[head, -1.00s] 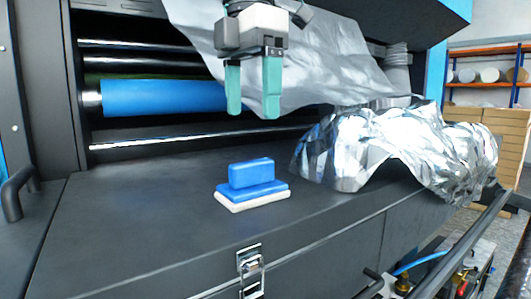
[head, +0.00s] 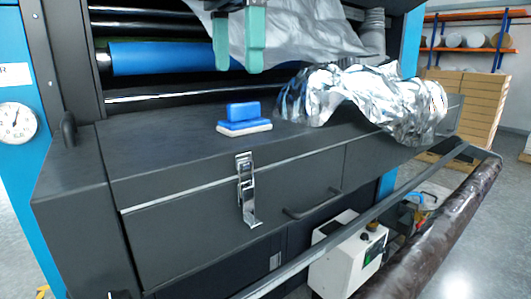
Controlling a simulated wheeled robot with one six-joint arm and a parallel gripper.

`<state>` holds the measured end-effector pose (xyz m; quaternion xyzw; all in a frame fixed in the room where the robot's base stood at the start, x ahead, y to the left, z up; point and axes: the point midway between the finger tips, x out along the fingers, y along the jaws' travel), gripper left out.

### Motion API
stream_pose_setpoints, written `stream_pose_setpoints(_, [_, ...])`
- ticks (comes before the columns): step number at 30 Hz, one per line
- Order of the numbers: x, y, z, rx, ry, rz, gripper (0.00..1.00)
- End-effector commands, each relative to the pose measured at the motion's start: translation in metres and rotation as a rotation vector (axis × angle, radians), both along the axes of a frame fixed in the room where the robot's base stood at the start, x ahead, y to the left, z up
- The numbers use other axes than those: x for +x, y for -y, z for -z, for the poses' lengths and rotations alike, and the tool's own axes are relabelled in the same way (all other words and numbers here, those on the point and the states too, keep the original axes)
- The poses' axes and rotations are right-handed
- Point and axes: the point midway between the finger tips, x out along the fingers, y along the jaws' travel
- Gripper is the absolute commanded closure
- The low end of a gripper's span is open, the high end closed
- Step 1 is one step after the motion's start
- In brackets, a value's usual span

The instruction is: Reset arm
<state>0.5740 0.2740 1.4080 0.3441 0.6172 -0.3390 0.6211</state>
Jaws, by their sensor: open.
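My gripper (head: 239,58) hangs at the top of the head view with its two green fingers pointing down. The fingers are apart and nothing is between them. It is above and behind the blue and white block (head: 243,119), not touching it. The block rests on the dark machine cover: a smaller blue piece sits on a blue and white base. The upper part of my gripper is cut off by the picture's top edge.
Crumpled silver foil (head: 365,98) lies on the cover at right. A blue roller (head: 165,58) is behind. A rail (head: 350,215) and a dark roll (head: 440,235) run along the front right. A metal latch (head: 246,190) and handle (head: 312,205) are on the front panel.

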Motion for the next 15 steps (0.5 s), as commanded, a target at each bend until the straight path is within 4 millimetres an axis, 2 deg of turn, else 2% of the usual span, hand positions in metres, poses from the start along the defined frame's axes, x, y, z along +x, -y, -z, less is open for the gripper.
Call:
stream_pose_setpoints(5, [0.003,-0.009,0.009,0.013,0.011,0.107,0.21])
stream_pose_setpoints(9, [0.006,-0.011,0.031,0.009,0.005,0.231,0.21])
stream_pose_setpoints(13, [0.006,-0.002,0.055,0.010,0.003,0.396,0.21])
stream_pose_setpoints(15, [0.005,0.010,0.070,0.010,0.002,0.504,0.21])
